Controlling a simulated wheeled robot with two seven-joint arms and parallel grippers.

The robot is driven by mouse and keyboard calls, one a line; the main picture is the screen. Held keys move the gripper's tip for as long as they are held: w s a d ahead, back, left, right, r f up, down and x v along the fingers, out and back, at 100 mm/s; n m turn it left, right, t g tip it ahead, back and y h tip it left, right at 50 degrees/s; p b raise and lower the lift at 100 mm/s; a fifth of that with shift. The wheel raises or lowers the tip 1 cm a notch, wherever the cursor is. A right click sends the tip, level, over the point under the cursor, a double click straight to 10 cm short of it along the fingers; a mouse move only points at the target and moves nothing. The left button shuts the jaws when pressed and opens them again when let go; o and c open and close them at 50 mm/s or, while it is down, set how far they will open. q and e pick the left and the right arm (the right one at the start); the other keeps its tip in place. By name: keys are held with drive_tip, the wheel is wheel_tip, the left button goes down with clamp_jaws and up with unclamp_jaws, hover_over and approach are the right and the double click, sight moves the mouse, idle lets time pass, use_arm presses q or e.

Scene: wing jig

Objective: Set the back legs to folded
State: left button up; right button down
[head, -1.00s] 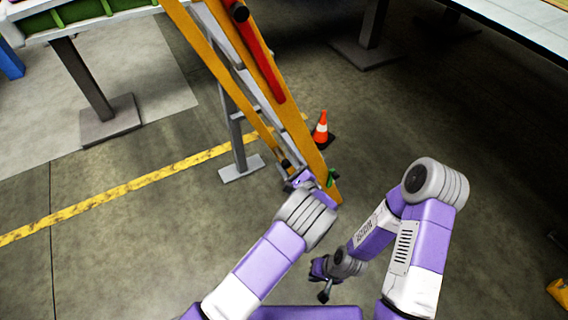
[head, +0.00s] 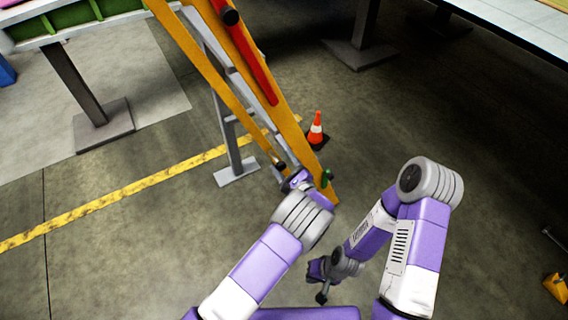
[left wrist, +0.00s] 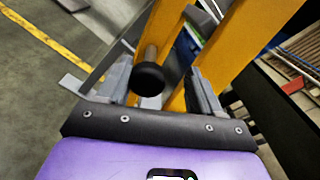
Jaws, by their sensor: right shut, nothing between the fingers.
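An orange stepladder (head: 244,50) leans down from the top of the head view, its top out of frame. A wide orange rail and a narrower orange rail (head: 228,100) run down side by side with a narrow gap; I cannot tell which belongs to the back legs. A black-ended metal handle (left wrist: 148,80) sticks out from an orange rail in the left wrist view. My left gripper (left wrist: 163,88) is open, its fingers on either side of the handle; contact is unclear. In the head view it is by the ladder's lower end (head: 298,180). My right gripper (head: 319,285) is shut and empty, low over the floor.
An orange traffic cone (head: 316,130) stands just right of the ladder. A grey post with a flat foot (head: 236,174) stands behind it. Table legs (head: 362,50) stand at upper right, and another (head: 102,125) at left. Floor at lower left is clear.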

use_arm(q)
drive_tip(key=shift+s+d, duration=0.1)
drive_tip(key=p+v, duration=0.1)
drive_tip(key=v, duration=0.5)
drive_tip(key=shift+s+d+p, duration=0.3)
drive_tip(key=shift+s, duration=0.3)
